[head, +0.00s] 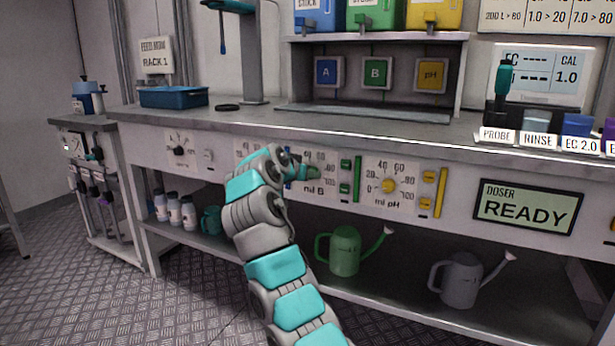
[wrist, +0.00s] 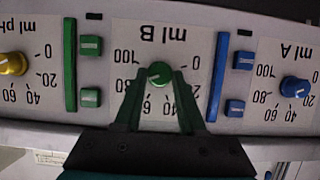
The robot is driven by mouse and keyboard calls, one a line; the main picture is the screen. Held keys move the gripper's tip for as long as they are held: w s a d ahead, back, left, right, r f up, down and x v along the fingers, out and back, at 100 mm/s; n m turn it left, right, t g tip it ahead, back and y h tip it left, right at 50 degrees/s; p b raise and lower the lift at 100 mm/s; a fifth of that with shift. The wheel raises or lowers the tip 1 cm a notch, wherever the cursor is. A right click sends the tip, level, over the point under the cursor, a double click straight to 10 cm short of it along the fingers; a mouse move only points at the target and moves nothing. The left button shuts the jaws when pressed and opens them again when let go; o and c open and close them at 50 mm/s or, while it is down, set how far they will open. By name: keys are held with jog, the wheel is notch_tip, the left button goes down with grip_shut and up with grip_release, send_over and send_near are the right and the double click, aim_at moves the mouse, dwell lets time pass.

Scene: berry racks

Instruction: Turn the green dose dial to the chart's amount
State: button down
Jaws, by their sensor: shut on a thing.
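The green dose dial (wrist: 160,72) sits on the white "ml B" scale panel, which appears upside down in the wrist view. My gripper (wrist: 162,84) is shut on the dial, one dark finger on each side. I cannot tell which number the dial points to. In the head view my gripper (head: 303,171) reaches the same panel, and my arm hides much of its left part. A white chart (head: 548,17) at the top right is cut off; "200 L > 80", "1.0 > 20" and "7.0 > 80" are readable.
The yellow pH dial (head: 389,186) is to the right, and the blue A dial (wrist: 295,87) is on the other side. The doser display (head: 527,206) reads READY. Watering cans (head: 345,252) stand on the shelf below.

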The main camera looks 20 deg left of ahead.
jog(key=shift+w+d+f, duration=0.1)
jog(key=shift+f, duration=0.05)
jog(key=c, duration=0.5)
grip_release()
jog(key=b+v, duration=0.1)
jog(key=v, duration=0.6)
jog(key=shift+s, duration=0.4)
